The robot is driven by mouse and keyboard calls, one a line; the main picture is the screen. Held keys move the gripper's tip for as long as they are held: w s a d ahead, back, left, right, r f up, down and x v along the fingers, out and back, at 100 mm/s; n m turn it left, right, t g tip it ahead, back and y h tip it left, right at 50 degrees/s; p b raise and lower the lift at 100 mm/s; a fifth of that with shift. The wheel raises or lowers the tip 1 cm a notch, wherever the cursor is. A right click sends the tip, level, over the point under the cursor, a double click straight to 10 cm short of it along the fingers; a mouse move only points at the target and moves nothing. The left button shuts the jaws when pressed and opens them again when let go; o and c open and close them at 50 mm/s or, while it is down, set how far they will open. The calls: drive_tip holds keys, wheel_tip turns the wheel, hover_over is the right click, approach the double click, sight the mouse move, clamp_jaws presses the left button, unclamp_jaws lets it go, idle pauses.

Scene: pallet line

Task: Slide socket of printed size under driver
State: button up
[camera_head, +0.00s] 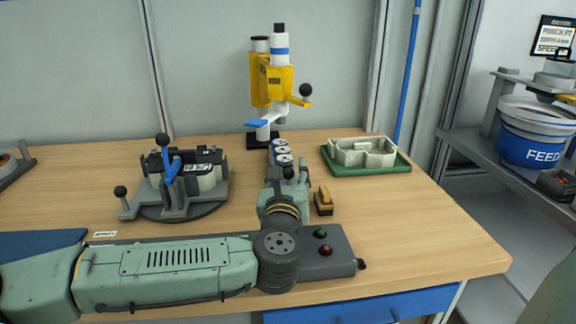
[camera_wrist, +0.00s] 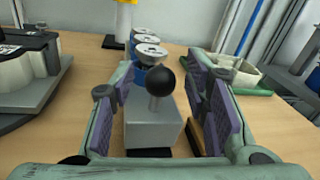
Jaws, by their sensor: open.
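A yellow driver press (camera_head: 273,82) with a white and blue top and a black ball lever stands at the back of the bench. A row of round silver-topped sockets (camera_head: 283,159) with blue bodies runs forward from its base; they also show in the wrist view (camera_wrist: 150,50). Size marks on them are too small to read. My gripper (camera_head: 285,178) is at the near end of this row. In the wrist view my gripper (camera_wrist: 158,95) is open, its purple pads on either side of a grey block (camera_wrist: 152,128) with a black ball knob (camera_wrist: 160,80). Contact cannot be told.
A grey fixture with a blue lever (camera_head: 170,185) stands left. A pale tray (camera_head: 362,152) on a green base is right, and a small tan-topped block (camera_head: 324,200) lies nearer. A small printed label (camera_head: 105,233) is at front left. The right front bench is clear.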

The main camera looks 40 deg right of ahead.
drive_tip(key=shift+w+d, duration=0.1)
drive_tip(key=shift+w, duration=0.05)
clamp_jaws()
idle(0.5)
idle(0.4)
